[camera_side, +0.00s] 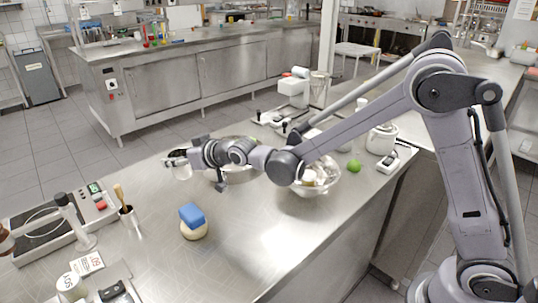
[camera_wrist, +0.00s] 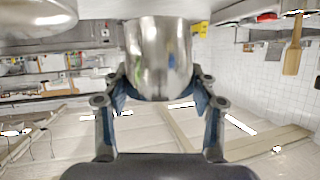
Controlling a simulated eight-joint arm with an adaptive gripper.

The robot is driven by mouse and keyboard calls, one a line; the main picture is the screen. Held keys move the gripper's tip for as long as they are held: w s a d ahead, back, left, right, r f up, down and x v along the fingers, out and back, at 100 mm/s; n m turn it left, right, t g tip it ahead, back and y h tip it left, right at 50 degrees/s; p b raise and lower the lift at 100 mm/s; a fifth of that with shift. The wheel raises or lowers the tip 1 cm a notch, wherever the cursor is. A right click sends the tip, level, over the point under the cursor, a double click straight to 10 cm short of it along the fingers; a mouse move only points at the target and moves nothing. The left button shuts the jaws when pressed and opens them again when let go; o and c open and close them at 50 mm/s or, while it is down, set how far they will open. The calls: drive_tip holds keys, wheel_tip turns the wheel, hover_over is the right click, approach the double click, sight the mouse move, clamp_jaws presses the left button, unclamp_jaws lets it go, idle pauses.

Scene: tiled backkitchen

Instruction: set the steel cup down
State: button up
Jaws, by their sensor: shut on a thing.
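The steel cup (camera_wrist: 158,60) fills the space between my fingers in the wrist view, its smooth shiny side facing the camera. In the side view the cup (camera_side: 182,172) is small and partly hidden by my gripper (camera_side: 178,160). My gripper is shut on the cup, with one finger on each side of it. The arm reaches left across the steel counter (camera_side: 255,235), and the cup is near its far edge in the picture. The cup seems to be above the counter, but the gap under it is hard to judge.
A blue sponge (camera_side: 191,214) on a round tan piece stands in front. A large metal pan (camera_side: 240,172) is right of the gripper, partly behind the arm. A filled metal bowl (camera_side: 318,185) and a lime (camera_side: 354,166) lie further right. Bare counter surrounds the sponge.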

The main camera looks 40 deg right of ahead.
sight(190, 175)
drive_tip(key=shift+f, duration=3.05)
drive_tip(key=shift+f, duration=0.1)
drive_tip(key=o, duration=1.3)
drive_tip(key=shift+c, duration=0.2)
